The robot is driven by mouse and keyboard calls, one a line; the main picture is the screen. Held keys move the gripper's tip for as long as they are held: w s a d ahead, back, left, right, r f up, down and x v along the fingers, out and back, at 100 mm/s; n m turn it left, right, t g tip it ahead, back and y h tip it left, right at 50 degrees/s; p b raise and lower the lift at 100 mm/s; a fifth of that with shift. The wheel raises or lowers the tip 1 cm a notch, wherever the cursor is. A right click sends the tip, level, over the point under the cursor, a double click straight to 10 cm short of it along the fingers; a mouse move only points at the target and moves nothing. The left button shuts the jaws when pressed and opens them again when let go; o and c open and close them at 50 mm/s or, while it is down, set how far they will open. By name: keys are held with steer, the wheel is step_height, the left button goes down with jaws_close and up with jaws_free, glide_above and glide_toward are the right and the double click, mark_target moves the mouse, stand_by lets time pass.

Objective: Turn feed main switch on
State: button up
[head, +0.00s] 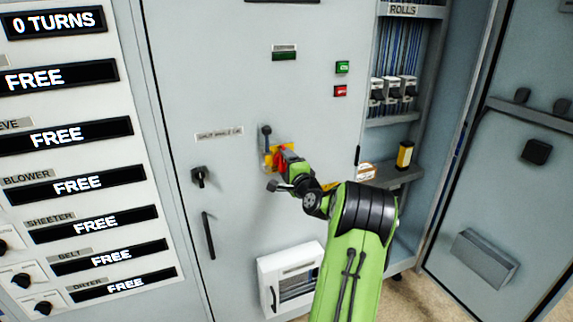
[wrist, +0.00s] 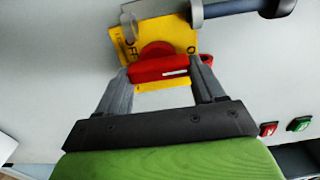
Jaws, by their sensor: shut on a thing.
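The main switch has a red handle (wrist: 158,69) on a yellow plate (wrist: 120,44), mounted on the grey cabinet door. In the head view the yellow plate (head: 267,160) shows at mid-door, partly hidden by my arm. My gripper (wrist: 160,76) is shut on the red handle, one finger at each end of it. The handle lies nearly level across the wrist view. Lettering that looks like "OFF" shows at the plate's left side. In the head view my gripper (head: 283,160) reaches the switch from the lower right.
A dark lever (head: 266,139) stands just above the switch, close to my fingers. A black knob (head: 199,177) and a long door handle (head: 208,236) are to the left. Green (head: 342,67) and red (head: 340,91) buttons are at upper right. An open compartment lies right.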

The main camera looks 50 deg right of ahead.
steer(key=o, duration=1)
steer(key=shift+o, duration=0.2)
steer(key=b+v, duration=0.3)
steer(key=v, duration=1.2)
steer(key=shift+s+a, duration=0.15)
steer(key=shift+s, duration=0.2)
steer(key=shift+f, duration=0.1)
